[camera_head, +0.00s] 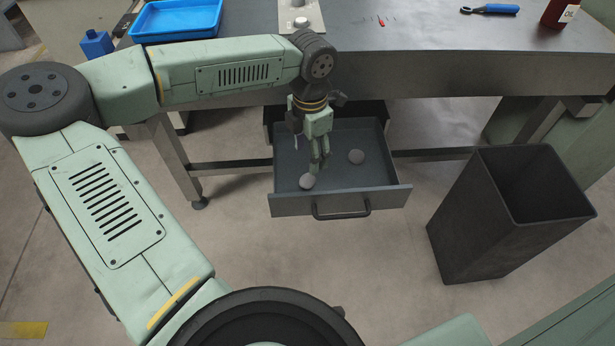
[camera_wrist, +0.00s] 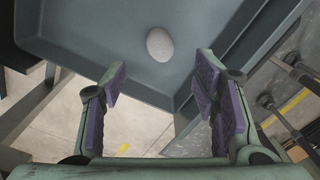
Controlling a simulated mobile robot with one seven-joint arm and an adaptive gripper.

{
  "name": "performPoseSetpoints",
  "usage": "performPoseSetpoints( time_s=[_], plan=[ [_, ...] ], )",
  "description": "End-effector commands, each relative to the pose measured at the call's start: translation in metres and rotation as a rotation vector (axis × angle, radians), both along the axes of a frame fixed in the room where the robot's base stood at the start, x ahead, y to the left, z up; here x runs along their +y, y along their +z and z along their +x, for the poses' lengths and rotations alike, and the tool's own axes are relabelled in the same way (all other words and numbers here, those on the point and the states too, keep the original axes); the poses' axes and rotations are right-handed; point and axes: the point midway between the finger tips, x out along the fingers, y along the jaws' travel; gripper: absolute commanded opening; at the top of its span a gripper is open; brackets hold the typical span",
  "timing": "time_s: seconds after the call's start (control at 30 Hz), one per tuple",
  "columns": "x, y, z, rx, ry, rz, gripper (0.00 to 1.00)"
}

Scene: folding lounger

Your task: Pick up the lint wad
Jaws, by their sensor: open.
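One wad (camera_head: 307,181) is near the front wall, left of the middle. In the wrist view my gripper (camera_wrist: 160,82) is open and empty, with purple finger pads.
The drawer sits under a workbench (camera_head: 420,75) whose edge is just behind my wrist. The bench holds a blue tray (camera_head: 178,18), a blue-handled tool (camera_head: 490,9) and a dark red bottle (camera_head: 560,12). A tall dark open bin (camera_head: 480,225) stands right of the drawer.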

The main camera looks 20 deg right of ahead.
Motion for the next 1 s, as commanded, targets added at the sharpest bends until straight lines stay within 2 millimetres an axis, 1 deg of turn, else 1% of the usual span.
performPoseSetpoints(
  time_s=[0.03,0.13,0.2,0.37,0.47,0.6,0.7,0.8,0.97,1.0],
  plan=[
    [0.000,-0.009,-0.001,0.004,-0.002,0.000,0.55],
    [-0.001,-0.024,-0.001,0.003,-0.002,-0.003,0.55],
    [-0.001,-0.032,-0.002,0.004,-0.002,-0.004,0.55],
    [0.000,-0.043,-0.002,0.004,-0.003,-0.005,0.55],
    [0.001,-0.055,-0.002,0.006,-0.003,-0.005,0.55],
    [0.003,-0.077,-0.002,0.006,-0.003,-0.008,0.55],
    [0.003,-0.087,-0.002,0.006,-0.003,-0.007,0.55],
    [0.003,-0.091,-0.002,0.003,-0.003,-0.008,0.55],
    [0.003,-0.091,-0.002,0.003,-0.003,-0.008,0.55],
    [0.003,-0.091,-0.002,0.003,-0.003,-0.008,0.53]
  ],
)
